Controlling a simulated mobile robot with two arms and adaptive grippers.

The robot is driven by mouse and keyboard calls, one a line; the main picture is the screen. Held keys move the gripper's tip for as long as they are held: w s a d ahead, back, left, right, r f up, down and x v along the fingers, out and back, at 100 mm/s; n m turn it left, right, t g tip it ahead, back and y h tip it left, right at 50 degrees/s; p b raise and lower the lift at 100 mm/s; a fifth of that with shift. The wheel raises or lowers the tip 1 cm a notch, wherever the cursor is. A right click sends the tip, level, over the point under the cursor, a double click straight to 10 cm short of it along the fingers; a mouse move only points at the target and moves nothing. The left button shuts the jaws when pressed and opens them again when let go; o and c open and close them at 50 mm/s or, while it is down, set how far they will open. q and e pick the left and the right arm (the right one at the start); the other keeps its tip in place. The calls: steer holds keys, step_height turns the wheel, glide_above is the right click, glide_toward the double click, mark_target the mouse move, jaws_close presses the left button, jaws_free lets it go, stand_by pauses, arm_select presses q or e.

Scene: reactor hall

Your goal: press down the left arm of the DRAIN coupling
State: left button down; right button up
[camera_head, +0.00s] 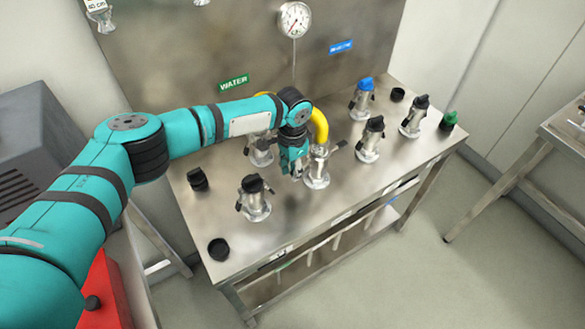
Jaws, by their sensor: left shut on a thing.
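A steel coupling (318,172) with a yellow hose (320,124) behind it stands upright near the middle of the steel bench. Its right arm (338,147) sticks out to the upper right. My left gripper (296,171) reaches down from above, directly to the left of this coupling. It is shut on the coupling's left arm, which its fingers mostly hide. I cannot read a DRAIN label on this coupling. My right gripper is out of view.
Several other couplings stand on the bench (290,222), one (255,205) at the front left and a blue-topped one (362,97) at the back. Black caps (219,249) and a green cap (448,121) lie near the edges. A gauge (295,19) is on the back panel.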

arm_select(q)
steer(key=shift+s+f+t+h+p, duration=0.15)
steer(key=shift+t+h+p, duration=0.2)
steer(key=shift+p, duration=0.2)
steer(key=shift+f+h, duration=0.25)
steer(key=shift+h, duration=0.1)
steer(key=shift+w+f+t+h, duration=0.2)
steer(key=shift+f+t+h, duration=0.1)
steer(key=shift+t+h, duration=0.15)
steer(key=shift+d, duration=0.1)
steer(key=c, duration=1.2)
jaws_free()
steer(key=v, duration=1.2)
